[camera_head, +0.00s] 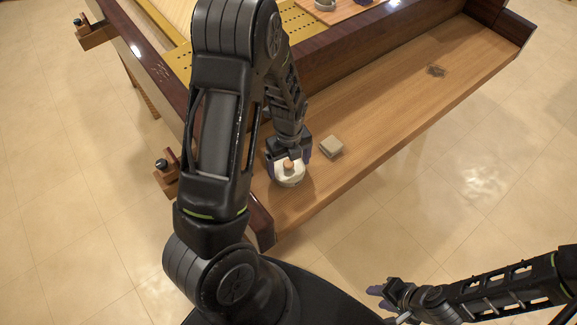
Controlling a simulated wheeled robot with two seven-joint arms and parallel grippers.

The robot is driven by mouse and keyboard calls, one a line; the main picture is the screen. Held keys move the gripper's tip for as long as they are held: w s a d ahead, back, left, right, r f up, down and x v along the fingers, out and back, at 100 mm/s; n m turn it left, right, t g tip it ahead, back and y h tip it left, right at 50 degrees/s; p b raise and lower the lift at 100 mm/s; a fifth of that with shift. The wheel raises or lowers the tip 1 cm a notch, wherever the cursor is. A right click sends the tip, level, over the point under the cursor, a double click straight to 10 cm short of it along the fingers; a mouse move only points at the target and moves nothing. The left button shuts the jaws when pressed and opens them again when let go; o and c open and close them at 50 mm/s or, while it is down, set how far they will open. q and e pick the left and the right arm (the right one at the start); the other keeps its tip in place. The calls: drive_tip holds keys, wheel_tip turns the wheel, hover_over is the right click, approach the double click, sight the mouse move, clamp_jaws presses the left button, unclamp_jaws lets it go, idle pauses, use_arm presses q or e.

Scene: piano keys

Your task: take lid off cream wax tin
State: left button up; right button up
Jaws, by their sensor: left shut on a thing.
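The round cream tin (288,180) is at the near left end of the wooden keybed shelf. A copper-brown knob (289,165) shows on top of it. My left gripper (288,161) points down at the tin and is shut on the knob. The gripper and arm hide part of the tin's top and far side. I cannot tell whether the lid and tin are apart. My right gripper (380,296) is away from the shelf, low in the picture over the floor, with its fingers apart and nothing between them.
A small beige block (331,147) lies on the shelf (400,125) just right of the tin. A wooden board (340,8) holding a grey ring-like item (324,5) is at the top. The shelf's middle is mostly clear.

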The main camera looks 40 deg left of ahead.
sight(289, 163)
use_arm(q)
drive_tip(key=shift+c, duration=1.4)
drive_tip(key=shift+r, duration=0.15)
wheel_tip(289, 163, up, 10)
drive_tip(key=shift+f+b, duration=0.1)
drive_tip(key=shift+b, duration=0.3)
